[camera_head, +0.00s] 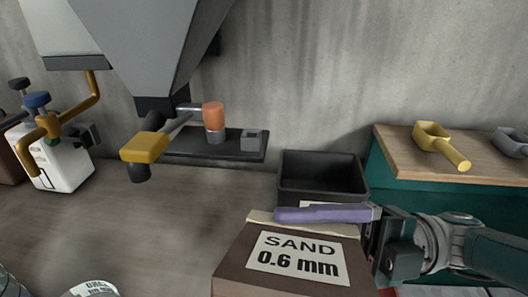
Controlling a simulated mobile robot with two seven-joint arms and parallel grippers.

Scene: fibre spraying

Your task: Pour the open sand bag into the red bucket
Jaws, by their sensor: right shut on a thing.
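A brown sand bag (232,262) with a white label reading SAND 0.6 mm stands at the bottom centre, with a pale strip along its top. A purple tool (322,213) with a grey end lies across the bag's top edge. My right gripper (378,238) comes in from the right, at the bag's upper right corner, and is shut on the purple tool's grey end. Whether the bag's mouth is open cannot be told. A little red shows at the bottom edge near the bag; whether it is the red bucket cannot be told. My left gripper is not in view.
A black open bin (322,187) stands behind the bag. A green bench with a wooden top (400,147) at the right holds a yellow scoop (440,146). A grey hopper (140,40) with a yellow handle (145,147) hangs upper left.

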